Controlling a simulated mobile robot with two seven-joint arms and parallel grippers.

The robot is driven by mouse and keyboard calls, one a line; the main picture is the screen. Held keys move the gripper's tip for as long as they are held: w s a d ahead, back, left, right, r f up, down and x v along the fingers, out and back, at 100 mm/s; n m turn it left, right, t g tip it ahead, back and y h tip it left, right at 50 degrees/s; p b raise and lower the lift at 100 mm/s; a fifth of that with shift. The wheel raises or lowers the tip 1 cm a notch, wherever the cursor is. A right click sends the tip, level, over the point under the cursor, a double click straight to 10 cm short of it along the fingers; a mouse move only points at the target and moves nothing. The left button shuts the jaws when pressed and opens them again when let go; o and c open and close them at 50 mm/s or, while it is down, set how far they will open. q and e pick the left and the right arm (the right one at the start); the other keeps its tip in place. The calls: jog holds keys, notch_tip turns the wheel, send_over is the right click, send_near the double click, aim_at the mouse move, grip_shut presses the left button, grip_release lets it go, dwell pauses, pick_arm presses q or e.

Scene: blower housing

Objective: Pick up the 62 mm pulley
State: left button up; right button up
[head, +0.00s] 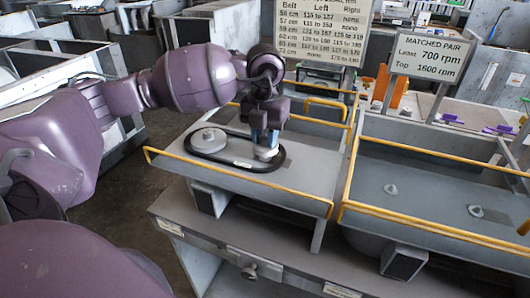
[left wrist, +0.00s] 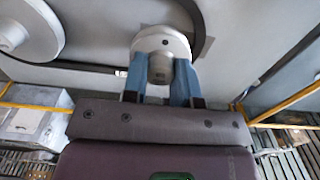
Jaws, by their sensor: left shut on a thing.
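My left gripper (head: 265,140) points down over the left tray (head: 305,190). Its blue fingers, also in the left wrist view (left wrist: 159,80), are shut on the hub of a small grey pulley (head: 266,154). This pulley shows in the left wrist view (left wrist: 162,40) as a pale round disc. A larger grey pulley (head: 208,140) sits to the left, partly seen in the left wrist view (left wrist: 25,28). A black belt (head: 237,162) loops around both pulleys. No readable size mark shows on either pulley. My right gripper is not in view.
Yellow rails (head: 240,182) edge the left tray. The right tray (head: 430,195) has two small grey hubs (head: 390,189) and (head: 476,211) with bare surface around them. A belt size sign (head: 318,32) and a "MATCHED PAIR" sign (head: 432,58) stand behind.

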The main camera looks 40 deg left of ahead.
pick_arm(q)
jog(key=shift+r+p, duration=1.25)
jog(key=shift+r, duration=1.25)
jog(key=s+d+r+p, duration=0.2)
jog(key=s+d, duration=0.2)
jog(key=s, duration=0.3)
jog(key=shift+s+d+p, duration=0.3)
jog(key=shift+s+d, duration=0.05)
jog(key=shift+f, duration=0.1)
